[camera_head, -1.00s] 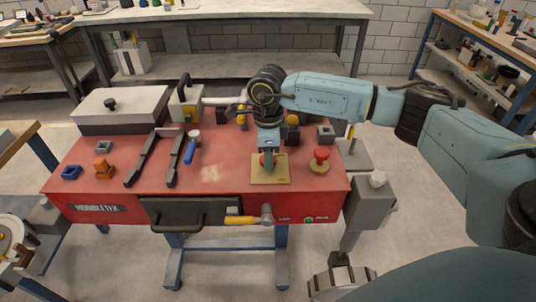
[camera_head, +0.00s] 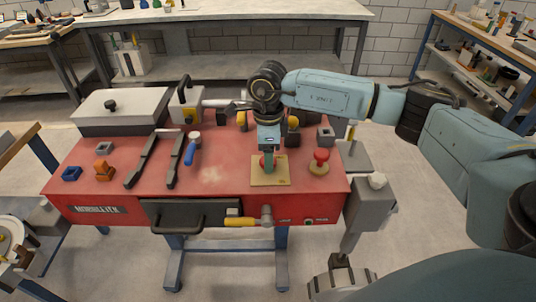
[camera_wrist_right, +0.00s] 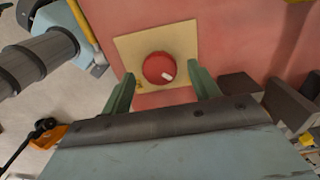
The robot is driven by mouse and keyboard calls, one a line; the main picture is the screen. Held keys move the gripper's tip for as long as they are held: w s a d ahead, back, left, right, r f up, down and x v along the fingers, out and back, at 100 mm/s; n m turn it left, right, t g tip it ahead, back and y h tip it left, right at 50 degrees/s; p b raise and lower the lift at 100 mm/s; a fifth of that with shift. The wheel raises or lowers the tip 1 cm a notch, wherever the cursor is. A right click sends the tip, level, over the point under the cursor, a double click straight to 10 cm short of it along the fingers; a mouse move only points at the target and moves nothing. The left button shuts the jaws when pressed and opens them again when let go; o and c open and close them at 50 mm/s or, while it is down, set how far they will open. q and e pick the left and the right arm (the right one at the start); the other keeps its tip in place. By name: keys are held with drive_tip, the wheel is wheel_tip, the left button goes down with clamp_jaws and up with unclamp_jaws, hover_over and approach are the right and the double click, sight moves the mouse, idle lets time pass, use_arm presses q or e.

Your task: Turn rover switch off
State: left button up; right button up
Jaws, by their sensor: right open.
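The rover switch is a round red knob (camera_wrist_right: 159,68) with a white mark on its rim, on a square tan plate (camera_head: 282,178). In the right wrist view the mark points to the lower right. My right gripper (camera_head: 268,164) is over the plate, pointing down, and hides most of the knob in the head view. In the wrist view its two green fingers stand apart, one on each side of the knob, with gaps showing. I cannot tell how deep they reach around it. My left gripper is not in view.
On the red table (camera_head: 100,205), a red mushroom button (camera_head: 320,156) stands right of the plate. A yellow-handled lever (camera_head: 241,222) is on the front. Two dark bars and a blue-handled tool (camera_head: 192,150) lie left. The red top between them and the plate is clear.

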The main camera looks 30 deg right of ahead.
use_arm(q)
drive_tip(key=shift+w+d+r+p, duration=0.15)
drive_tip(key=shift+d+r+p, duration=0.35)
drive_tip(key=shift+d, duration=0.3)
use_arm(e)
wheel_tip(320, 180, up, 12)
drive_tip(key=shift+r, duration=0.15)
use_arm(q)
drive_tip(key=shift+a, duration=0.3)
